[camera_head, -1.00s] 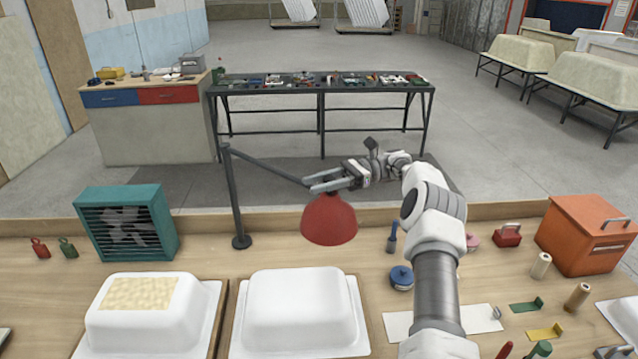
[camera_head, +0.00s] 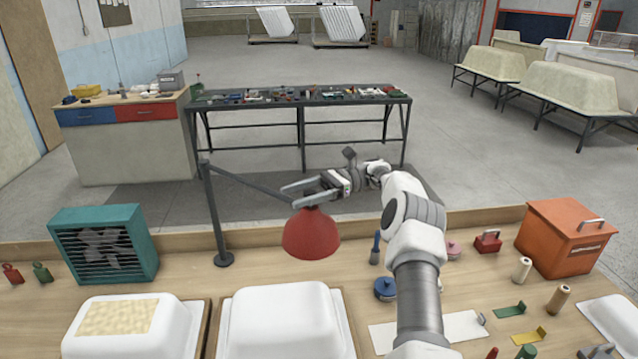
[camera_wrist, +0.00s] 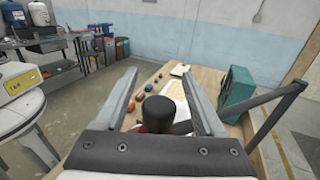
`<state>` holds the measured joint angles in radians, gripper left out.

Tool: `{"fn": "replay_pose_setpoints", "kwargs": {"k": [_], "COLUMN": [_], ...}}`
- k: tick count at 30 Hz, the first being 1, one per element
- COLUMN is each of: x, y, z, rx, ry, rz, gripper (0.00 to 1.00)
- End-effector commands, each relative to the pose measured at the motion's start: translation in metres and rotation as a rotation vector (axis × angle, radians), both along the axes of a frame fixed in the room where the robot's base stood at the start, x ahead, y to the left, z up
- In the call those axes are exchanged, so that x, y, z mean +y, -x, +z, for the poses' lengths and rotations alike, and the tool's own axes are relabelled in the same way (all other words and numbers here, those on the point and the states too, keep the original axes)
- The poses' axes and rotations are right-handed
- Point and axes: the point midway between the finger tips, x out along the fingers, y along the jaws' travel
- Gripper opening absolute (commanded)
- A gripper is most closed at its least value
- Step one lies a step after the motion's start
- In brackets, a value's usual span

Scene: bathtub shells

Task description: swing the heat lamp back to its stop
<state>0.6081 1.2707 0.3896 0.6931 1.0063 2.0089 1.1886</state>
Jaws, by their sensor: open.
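The heat lamp has a red dome shade (camera_head: 311,238), a thin dark arm (camera_head: 250,183) and a dark upright post (camera_head: 217,220) on a round foot. The arm runs from the post top at left to the shade at right. My gripper (camera_head: 289,197) is open at the top of the shade, its fingers pointing left. In the wrist view, a black cap (camera_wrist: 167,108) with a bit of red beside it lies between the open fingers (camera_wrist: 160,72). It appears apart from both; contact is unclear. The post also shows at right in the wrist view (camera_wrist: 280,112).
A teal fan heater (camera_head: 104,246) stands left of the post. White tub shells (camera_head: 280,320) lie on the bench in front of the lamp. A blue-handled tool (camera_head: 376,248), a blue round tin (camera_head: 386,289) and an orange box (camera_head: 570,238) are to the right.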

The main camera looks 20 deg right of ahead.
Motion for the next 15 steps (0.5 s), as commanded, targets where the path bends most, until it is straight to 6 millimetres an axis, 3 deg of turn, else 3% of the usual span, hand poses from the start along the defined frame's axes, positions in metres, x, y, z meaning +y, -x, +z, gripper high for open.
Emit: {"fn": "replay_pose_setpoints", "kwargs": {"k": [5,15], "x": [0.000,-0.041], "y": [0.000,0.034], "z": [0.032,0.065], "rx": [-0.007,-0.002], "ry": [0.000,-0.002], "rz": [0.000,-0.002], "gripper": [0.71,0.71]}}
